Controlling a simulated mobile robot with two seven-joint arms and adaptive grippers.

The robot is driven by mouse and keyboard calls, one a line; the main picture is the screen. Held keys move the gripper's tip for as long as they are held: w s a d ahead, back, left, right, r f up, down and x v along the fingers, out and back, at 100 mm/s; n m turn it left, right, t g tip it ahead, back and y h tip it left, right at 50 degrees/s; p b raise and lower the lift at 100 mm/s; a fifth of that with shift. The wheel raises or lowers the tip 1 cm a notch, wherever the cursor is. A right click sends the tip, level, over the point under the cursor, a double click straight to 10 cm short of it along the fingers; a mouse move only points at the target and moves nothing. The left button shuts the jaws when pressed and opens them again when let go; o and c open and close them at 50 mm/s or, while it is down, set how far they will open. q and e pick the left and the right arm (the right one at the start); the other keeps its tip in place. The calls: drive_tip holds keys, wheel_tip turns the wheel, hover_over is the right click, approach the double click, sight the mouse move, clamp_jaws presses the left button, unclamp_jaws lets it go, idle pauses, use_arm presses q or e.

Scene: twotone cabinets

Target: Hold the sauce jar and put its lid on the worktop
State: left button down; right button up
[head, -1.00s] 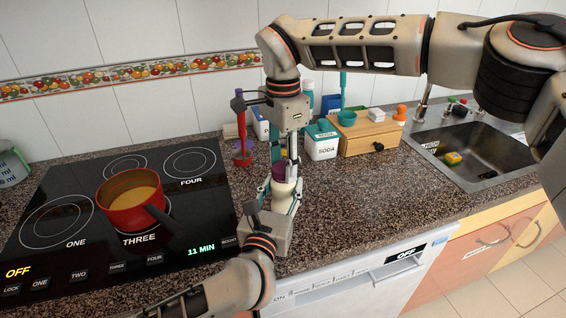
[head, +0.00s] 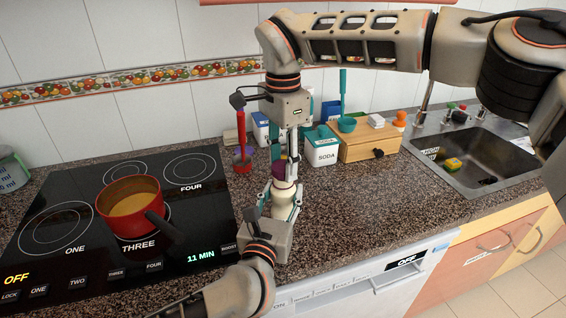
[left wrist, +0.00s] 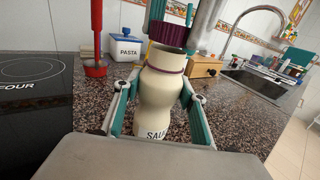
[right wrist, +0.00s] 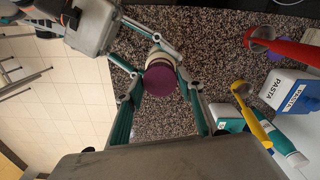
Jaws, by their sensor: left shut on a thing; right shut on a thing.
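The cream sauce jar (left wrist: 157,96) stands upright between the fingers of my left gripper (head: 283,200), which is shut on its body. A thin purple band rings its neck. The purple lid (left wrist: 172,35) is directly above the jar's mouth, slightly to the right in the left wrist view. My right gripper (right wrist: 160,82) reaches down from above and is shut on the lid.
The speckled worktop (head: 370,205) is clear to the right of the jar. The stove with a red pot (head: 128,207) is on the left. A soda box (head: 321,148), a wooden box (head: 365,145) and a red utensil (head: 242,140) stand behind. The sink (head: 470,165) is at right.

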sight(283, 166)
drive_tip(key=shift+r, duration=2)
use_arm(q)
drive_tip(key=c, duration=1.2)
unclamp_jaws()
drive_tip(key=shift+o, duration=0.2)
